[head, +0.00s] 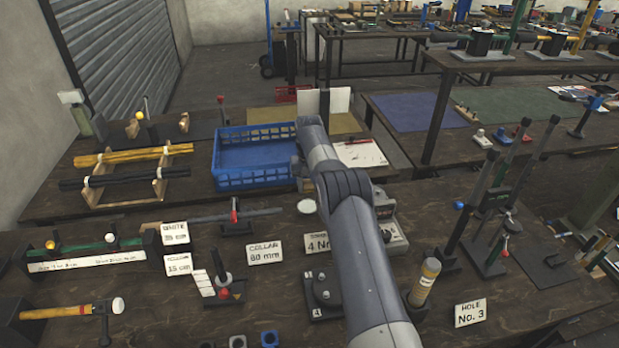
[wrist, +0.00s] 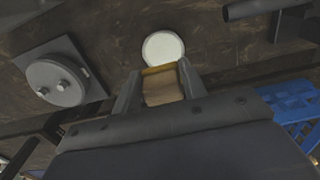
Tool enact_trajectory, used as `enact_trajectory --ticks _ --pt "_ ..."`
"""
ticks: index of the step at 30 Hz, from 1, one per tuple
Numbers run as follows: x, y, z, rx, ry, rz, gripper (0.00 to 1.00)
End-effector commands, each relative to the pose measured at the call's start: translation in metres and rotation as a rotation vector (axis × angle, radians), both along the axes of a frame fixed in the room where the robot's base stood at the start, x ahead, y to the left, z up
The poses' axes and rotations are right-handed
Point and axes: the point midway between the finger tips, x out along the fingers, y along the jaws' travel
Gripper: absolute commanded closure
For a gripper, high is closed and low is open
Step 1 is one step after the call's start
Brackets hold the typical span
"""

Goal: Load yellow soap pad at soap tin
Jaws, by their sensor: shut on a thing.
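My gripper (wrist: 160,84) is shut on a yellow-tan block, the soap pad (wrist: 162,90), which sits between the two fingers in the wrist view. A round pale disc, which may be the soap tin (wrist: 163,48), lies on the dark bench just beyond the fingertips. Part of the disc's near edge is close behind the pad in the picture; I cannot tell the height between them. The disc also shows in the head view (head: 306,206), left of my arm.
A blue crate (head: 228,181) stands behind the disc. In the wrist view, a round grey fixture with studs (wrist: 57,84) is at left. In the head view, a "Collar 80 mm" sign (head: 265,252) and a grey bar with a red clamp (head: 234,212) are near the disc.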

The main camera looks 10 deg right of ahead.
Motion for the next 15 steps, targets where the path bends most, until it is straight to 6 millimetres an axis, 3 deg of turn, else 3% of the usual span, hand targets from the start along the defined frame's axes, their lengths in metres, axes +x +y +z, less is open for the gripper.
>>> enact_trajectory --ticks 8,15 --pt "-0.001 -0.001 -0.014 0.0 0.002 -0.001 0.78" --pt "-0.001 0.0 -0.039 0.0 0.001 -0.001 0.78"
